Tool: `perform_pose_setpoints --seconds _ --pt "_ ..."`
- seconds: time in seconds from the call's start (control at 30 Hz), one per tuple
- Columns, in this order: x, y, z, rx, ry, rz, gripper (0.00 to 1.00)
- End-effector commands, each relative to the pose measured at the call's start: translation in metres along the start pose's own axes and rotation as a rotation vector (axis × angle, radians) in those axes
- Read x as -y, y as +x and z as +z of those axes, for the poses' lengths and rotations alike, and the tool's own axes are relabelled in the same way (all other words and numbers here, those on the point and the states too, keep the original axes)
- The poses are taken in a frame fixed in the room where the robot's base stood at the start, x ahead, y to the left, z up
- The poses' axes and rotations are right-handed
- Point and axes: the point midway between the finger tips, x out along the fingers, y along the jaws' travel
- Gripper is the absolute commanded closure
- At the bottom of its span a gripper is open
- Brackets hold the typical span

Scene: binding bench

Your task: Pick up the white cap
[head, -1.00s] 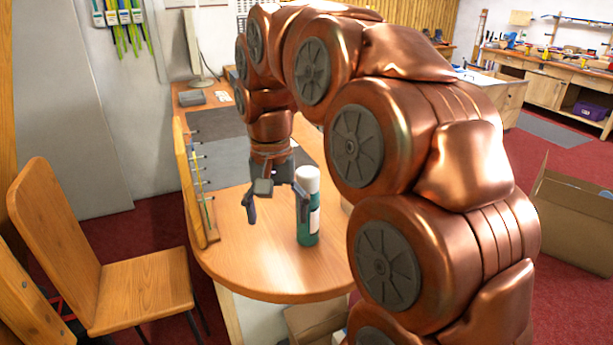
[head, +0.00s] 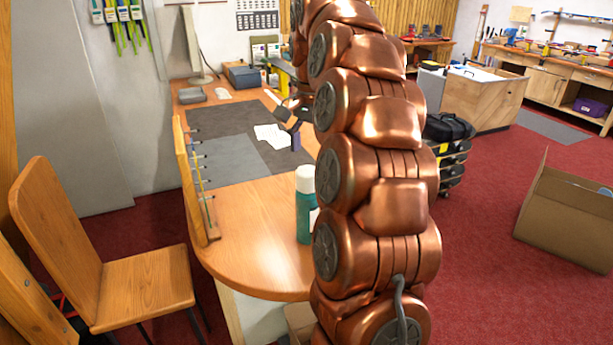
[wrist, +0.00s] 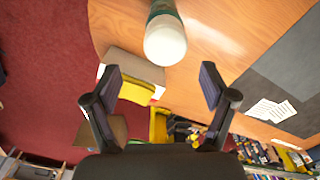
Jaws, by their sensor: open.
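The white cap (head: 305,178) sits on top of a green spray-can-like bottle (head: 304,218) that stands upright on the wooden desk. My arm hides the bottle's right side in the head view. In the wrist view the cap (wrist: 165,42) faces the camera at top centre, with a little of the green bottle (wrist: 163,9) behind it. My gripper (wrist: 160,80) is open and empty, its fingers apart below the cap in that picture and not touching it. In the head view my gripper (head: 284,118) is partly hidden by my arm, farther back over the desk than the bottle.
The desk (head: 245,255) has bare wood around the bottle. A wooden frame with cords (head: 190,180) stands along its left edge. A grey mat (head: 222,160) and white papers (head: 271,134) lie farther back. A chair (head: 140,285) stands at left, a cardboard box (head: 570,225) at right.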

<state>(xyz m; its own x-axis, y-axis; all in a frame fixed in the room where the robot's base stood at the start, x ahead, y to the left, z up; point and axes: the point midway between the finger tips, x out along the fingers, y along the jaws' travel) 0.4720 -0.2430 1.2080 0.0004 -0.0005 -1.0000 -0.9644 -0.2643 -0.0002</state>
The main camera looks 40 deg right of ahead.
Motion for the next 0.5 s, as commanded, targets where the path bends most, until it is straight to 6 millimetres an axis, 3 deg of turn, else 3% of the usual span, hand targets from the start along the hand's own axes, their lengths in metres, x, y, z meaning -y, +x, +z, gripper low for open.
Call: perform_pose_setpoints --seconds 0.5 --pt "0.002 0.021 0.002 0.001 -0.002 0.000 0.16"
